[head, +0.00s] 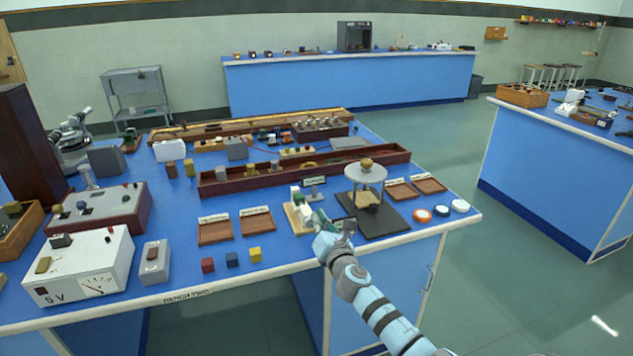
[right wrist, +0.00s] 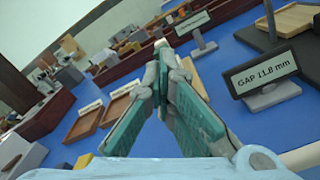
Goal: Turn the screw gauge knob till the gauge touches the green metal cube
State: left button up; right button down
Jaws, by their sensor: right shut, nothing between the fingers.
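The screw gauge (head: 294,211) stands on a light wooden base near the front of the blue bench, with whitish upright parts. A small dark green patch between these parts may be the green metal cube, but it is too small to be sure. My right gripper (head: 322,217) is just right of the gauge; its green fingers overlap the gauge's right side, and contact cannot be told. In the right wrist view the gripper (right wrist: 161,50) is shut with its fingertips together and empty. The gauge and knob are mostly hidden there. A display (right wrist: 262,76) reads GAP 11.8 mm. My left gripper is not seen.
Two wooden trays (head: 214,230) lie left of the gauge, with red, blue and yellow cubes (head: 232,259) in front. A round-topped stand (head: 365,173) on a dark board is close right. A long dark red wooden box (head: 235,186) lies behind.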

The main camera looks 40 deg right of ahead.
jog(key=shift+s+d+f, duration=0.1)
jog(key=shift+d+f, duration=0.15)
jog(key=shift+d, duration=0.05)
dwell(0.4)
jog(key=shift+d+f, duration=0.2)
jog(key=shift+f, duration=0.05)
jog(key=shift+d+r, duration=0.2)
jog(key=shift+r, duration=0.1)
jog(key=shift+s+a+f+p, duration=0.1)
jog(key=shift+s+f+p, duration=0.05)
jog(key=shift+s+p, duration=0.25)
jog(key=v, duration=0.4)
jog(key=shift+p, duration=0.4)
jog(key=shift+s+a, duration=0.15)
jog(key=shift+s, duration=0.25)
